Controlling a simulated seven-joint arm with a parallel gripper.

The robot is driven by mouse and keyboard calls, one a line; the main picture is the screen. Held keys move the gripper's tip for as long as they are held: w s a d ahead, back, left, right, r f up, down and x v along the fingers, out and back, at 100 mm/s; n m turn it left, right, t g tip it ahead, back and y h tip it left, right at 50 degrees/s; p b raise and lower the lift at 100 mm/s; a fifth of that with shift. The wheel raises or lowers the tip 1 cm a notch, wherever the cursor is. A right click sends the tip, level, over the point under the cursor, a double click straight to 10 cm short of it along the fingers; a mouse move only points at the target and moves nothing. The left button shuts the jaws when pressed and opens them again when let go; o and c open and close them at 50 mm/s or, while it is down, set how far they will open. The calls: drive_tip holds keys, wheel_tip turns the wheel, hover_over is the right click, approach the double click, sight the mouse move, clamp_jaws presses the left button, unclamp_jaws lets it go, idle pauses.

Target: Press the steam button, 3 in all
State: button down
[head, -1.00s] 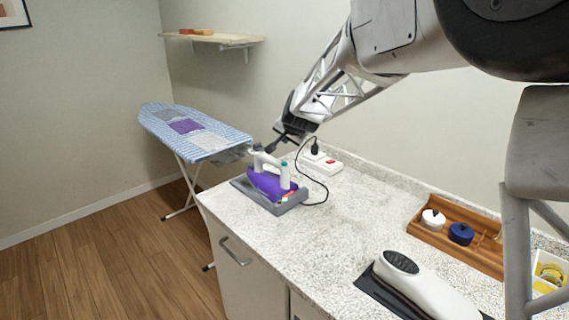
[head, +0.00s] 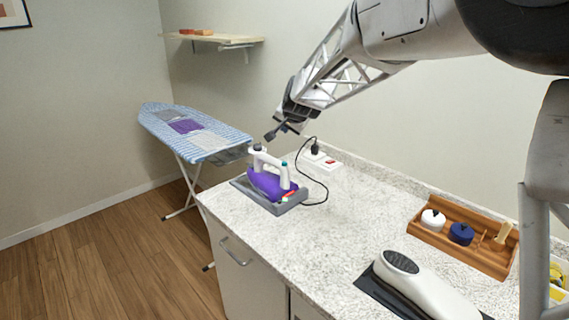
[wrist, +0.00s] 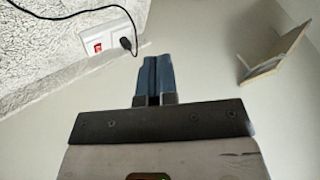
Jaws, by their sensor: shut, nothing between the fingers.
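A purple and white iron (head: 266,183) sits on a grey tray-like rest (head: 291,207) on the counter. Its white handle has a dark knob (head: 258,148) at the front top and a teal part (head: 284,164) at the rear; which one is the steam button I cannot tell. My gripper (head: 270,136) is shut and empty, just above the front of the handle, apart from it. In the wrist view my closed blue-grey fingers (wrist: 154,75) show against the wall, and the iron is out of sight.
A black cord runs from the iron to a white socket block (head: 324,160) with a red switch (wrist: 98,47). An ironing board (head: 190,130) stands behind left. A wall shelf (head: 215,38) hangs above. A wooden tray (head: 468,252) and white device (head: 425,289) lie at right.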

sight(286, 163)
drive_tip(key=shift+f, duration=4.3)
drive_tip(key=shift+f, duration=0.95)
drive_tip(key=shift+r, duration=0.95)
drive_tip(key=shift+r, duration=0.2)
drive_tip(key=shift+r, duration=2.3)
